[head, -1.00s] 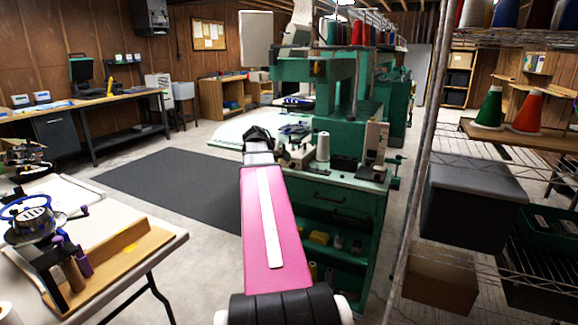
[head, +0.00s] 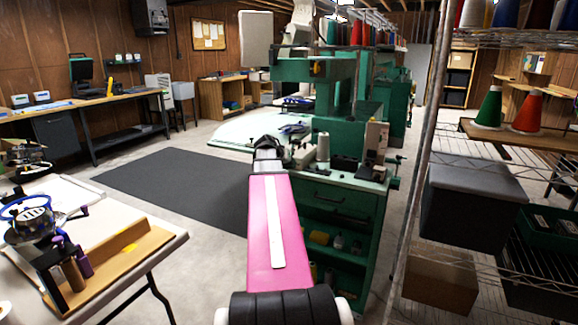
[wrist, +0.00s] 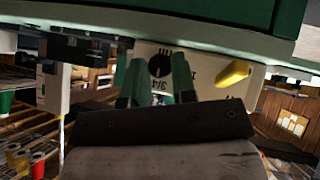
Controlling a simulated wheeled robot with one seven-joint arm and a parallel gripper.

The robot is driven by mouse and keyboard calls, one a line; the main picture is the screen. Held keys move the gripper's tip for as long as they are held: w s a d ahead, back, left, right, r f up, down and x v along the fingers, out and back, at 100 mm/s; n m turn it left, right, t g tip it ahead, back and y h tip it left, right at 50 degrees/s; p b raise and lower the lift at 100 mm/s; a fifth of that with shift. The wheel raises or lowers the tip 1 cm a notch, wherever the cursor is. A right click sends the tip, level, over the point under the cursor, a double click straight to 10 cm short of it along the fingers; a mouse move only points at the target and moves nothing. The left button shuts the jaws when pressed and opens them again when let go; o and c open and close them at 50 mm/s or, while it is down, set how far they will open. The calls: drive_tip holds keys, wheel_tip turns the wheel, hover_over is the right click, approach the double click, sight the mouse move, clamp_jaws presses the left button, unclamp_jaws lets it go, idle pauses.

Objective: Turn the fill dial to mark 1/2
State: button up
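The fill dial (wrist: 160,66) is a dark round knob on a pale panel (wrist: 205,82) in the wrist view. Dark tick marks sit above it, and an upside-down 3/4 label shows below it. Other lettering is partly hidden, and I cannot tell where the dial points. My gripper (wrist: 160,70) has two green fingers standing apart, one on each side of the dial in the picture. Contact with the dial cannot be made out. In the head view my gripper (head: 268,146) is at the end of the pink arm, and the dial cannot be made out.
A yellow handle (wrist: 232,73) juts out right of the dial. A green body (wrist: 200,18) overhangs it. In the head view, a green machine (head: 345,205) stands right of my arm, and a wire shelf (head: 480,170) is further right. Open floor with a dark mat (head: 165,185) lies left.

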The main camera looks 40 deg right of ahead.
idle(0.3)
drive_tip(key=shift+w+a+f+n+g+h, duration=0.1)
drive_tip(key=shift+w+n+g+h, duration=0.05)
drive_tip(key=shift+n+g+h, duration=0.65)
drive_tip(key=shift+w+a+f+n+g+h, duration=0.15)
drive_tip(key=shift+n+g+h, duration=0.4)
drive_tip(key=shift+g, duration=0.45)
drive_tip(key=shift+d, duration=0.1)
drive_tip(key=o, duration=0.9)
drive_tip(key=shift+s, duration=0.1)
